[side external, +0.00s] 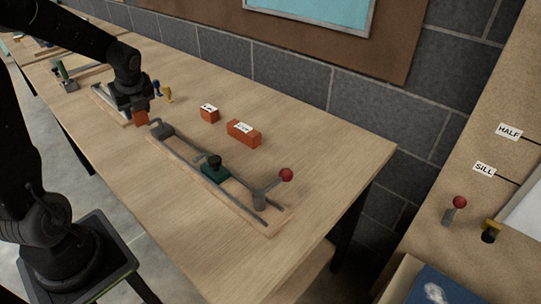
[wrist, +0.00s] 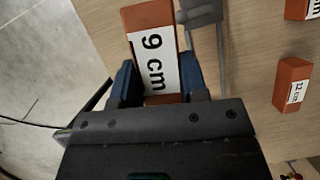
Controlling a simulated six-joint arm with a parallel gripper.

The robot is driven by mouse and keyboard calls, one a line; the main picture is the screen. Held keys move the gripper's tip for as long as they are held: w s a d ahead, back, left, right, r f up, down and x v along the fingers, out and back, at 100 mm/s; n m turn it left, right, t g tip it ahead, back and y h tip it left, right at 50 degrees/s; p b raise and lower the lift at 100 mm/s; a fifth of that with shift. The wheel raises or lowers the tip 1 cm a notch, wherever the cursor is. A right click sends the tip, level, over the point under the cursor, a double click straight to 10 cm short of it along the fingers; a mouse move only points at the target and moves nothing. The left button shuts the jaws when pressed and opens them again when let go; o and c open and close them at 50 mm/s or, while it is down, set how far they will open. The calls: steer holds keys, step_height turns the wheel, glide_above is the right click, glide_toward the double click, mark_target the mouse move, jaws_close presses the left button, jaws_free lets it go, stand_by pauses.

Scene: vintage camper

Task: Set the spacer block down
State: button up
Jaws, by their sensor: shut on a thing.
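My gripper (wrist: 157,82) is shut on an orange-red spacer block (wrist: 150,18) with a white label reading "9 cm". In the side external view my gripper (side external: 138,110) holds this block (side external: 142,119) over the wooden table, near the left end of a rail fixture (side external: 215,180). Whether the block touches the table cannot be told. Two other orange blocks lie on the table behind the fixture: a small one (side external: 209,113) and a longer one (side external: 243,133). In the wrist view a block labelled "12 cm" (wrist: 292,86) lies to the right.
The fixture carries a grey end stop (side external: 162,130), a dark green slider (side external: 214,170) and a red-knobbed lever (side external: 286,175). Blue and yellow small items (side external: 166,94) stand behind my gripper. The tabletop (side external: 330,150) is clear to the right of the blocks.

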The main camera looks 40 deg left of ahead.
steer(key=w+d+f+m+t+h, duration=0.1)
steer(key=w+d+m+t+h, duration=0.2)
steer(key=w+d+m, duration=1.3)
steer(key=w+d+f+n, duration=0.1)
steer(key=w+d+f, duration=0.1)
steer(key=d, duration=0.3)
steer(key=w+d+f+n, duration=0.1)
steer(key=w+d+f, duration=0.1)
steer(key=d, duration=0.4)
steer(key=w+d+f+n, duration=0.1)
steer(key=w+d+f, duration=0.1)
steer(key=d, duration=0.4)
steer(key=shift+w+f+n+t, duration=0.2)
steer(key=shift+f+n+t, duration=0.1)
steer(key=shift+f+n, duration=0.15)
steer(key=shift+w+d+f, duration=0.1)
steer(key=shift+d, duration=0.05)
steer(key=shift+f, duration=2)
steer(key=o, duration=1)
steer(key=shift+f, duration=0.15)
